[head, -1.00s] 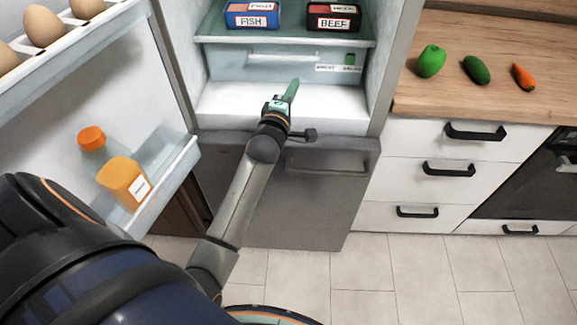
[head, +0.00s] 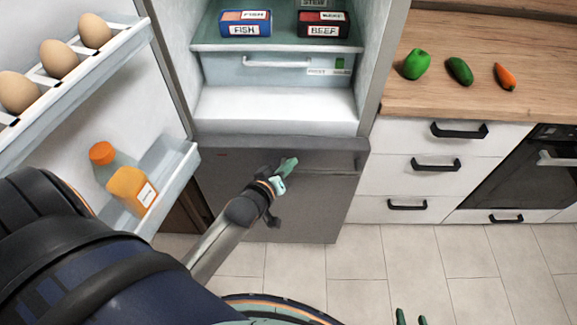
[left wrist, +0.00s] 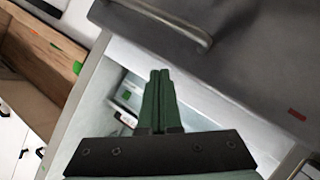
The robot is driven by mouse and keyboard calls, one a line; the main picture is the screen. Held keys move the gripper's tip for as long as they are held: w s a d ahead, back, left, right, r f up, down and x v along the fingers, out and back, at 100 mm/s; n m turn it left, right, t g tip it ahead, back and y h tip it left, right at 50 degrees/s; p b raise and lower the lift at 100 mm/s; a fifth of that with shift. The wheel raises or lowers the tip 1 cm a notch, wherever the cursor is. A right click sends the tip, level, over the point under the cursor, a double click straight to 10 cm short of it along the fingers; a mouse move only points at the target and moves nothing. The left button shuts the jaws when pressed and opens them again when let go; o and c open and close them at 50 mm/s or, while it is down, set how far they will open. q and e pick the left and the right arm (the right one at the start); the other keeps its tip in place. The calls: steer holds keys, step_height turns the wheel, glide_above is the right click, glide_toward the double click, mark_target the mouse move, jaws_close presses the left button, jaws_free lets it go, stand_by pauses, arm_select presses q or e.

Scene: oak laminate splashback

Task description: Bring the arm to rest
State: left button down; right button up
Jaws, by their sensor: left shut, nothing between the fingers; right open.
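My left gripper (head: 287,166) is shut and empty. It hangs in front of the grey lower fridge door (head: 300,215), below the open compartment. In the left wrist view its green fingers (left wrist: 156,100) are together with nothing between them. My right gripper (head: 411,318) shows only its two green fingertips at the bottom edge of the head view. They stand apart, with nothing seen between them; the rest of that arm is out of view.
FISH (head: 245,24) and BEEF (head: 323,25) packs sit on a shelf. A pepper (head: 416,64), cucumber (head: 459,71) and carrot (head: 505,77) lie on the counter. Floor at right is clear.

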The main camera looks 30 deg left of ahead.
arm_select(q)
steer(key=shift+s+d+f+m, duration=0.25)
steer(key=shift+s+d+m, duration=0.15)
steer(key=shift+s, duration=0.2)
steer(key=s+d+f+m+g+h, duration=0.1)
steer(key=s+d+f+m, duration=0.3)
steer(key=s, duration=0.4)
steer(key=s+d+f+m+g+h, duration=0.2)
steer(key=s+d+f+m+g, duration=0.1)
steer(key=s, duration=0.5)
steer(key=shift+d+f+m, duration=0.35)
steer(key=shift+f+m, duration=0.35)
steer(key=shift+m, duration=0.5)
stand_by(1.0)
